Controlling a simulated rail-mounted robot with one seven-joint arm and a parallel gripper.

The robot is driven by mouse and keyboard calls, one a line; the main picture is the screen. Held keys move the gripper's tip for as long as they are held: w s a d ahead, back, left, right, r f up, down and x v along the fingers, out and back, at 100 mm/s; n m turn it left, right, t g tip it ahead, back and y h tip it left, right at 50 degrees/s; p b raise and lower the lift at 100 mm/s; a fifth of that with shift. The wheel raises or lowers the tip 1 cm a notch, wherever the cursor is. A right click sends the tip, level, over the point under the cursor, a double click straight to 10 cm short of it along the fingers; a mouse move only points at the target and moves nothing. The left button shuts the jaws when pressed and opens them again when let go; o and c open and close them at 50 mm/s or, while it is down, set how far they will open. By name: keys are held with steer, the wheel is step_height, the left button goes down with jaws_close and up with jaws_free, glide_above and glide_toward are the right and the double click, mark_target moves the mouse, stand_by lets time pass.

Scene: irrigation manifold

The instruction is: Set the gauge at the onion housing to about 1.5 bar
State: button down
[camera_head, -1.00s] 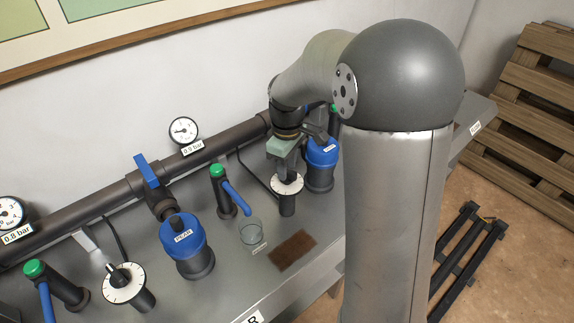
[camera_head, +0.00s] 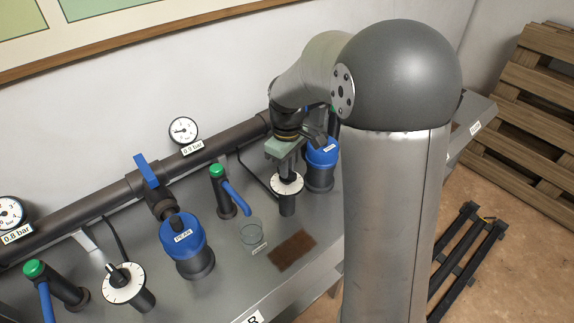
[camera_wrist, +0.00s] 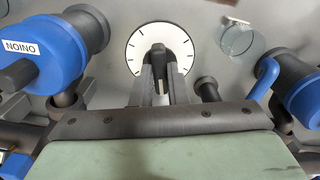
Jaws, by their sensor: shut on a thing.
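My gripper (camera_head: 286,160) points down at a round white dial (camera_head: 287,184) on a dark post beside the blue onion housing (camera_head: 321,155). In the wrist view my gripper (camera_wrist: 160,78) is shut on the black knob (camera_wrist: 158,53) at the dial's centre, with a finger on each side. The dial face (camera_wrist: 138,48) has black tick marks. The onion housing (camera_wrist: 45,55) with its ONION label is at left there. A round gauge (camera_head: 183,130) on the pipe has a tag that looks like 0.9 bar. I cannot tell whether it belongs to the onion housing; my arm hides part of the pipe.
A blue pear housing (camera_head: 182,240), a green-capped tap (camera_head: 220,185) with a blue lever and a clear cup (camera_head: 251,232) stand to the left. Another gauge (camera_head: 9,212) reads 0.8 bar, near a second dial (camera_head: 123,284).

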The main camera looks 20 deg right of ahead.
steer(key=m, duration=0.5)
steer(key=shift+m, duration=0.4)
stand_by(0.4)
steer(key=c, duration=1.4)
jaws_free()
steer(key=shift+c, duration=0.2)
steer(key=shift+r, duration=0.1)
step_height(320, 180, up, 17)
steer(key=shift+r, duration=0.15)
steer(key=s+f, duration=0.4)
steer(key=s, duration=0.4)
steer(key=s+f+m+p, duration=0.1)
steer(key=s+f, duration=0.4)
steer(key=s, duration=0.2)
steer(key=s+a+f, duration=0.1)
steer(key=s+f, duration=0.3)
steer(key=s, duration=0.4)
steer(key=shift+s+f+m, duration=0.35)
steer(key=shift+f+m, duration=0.05)
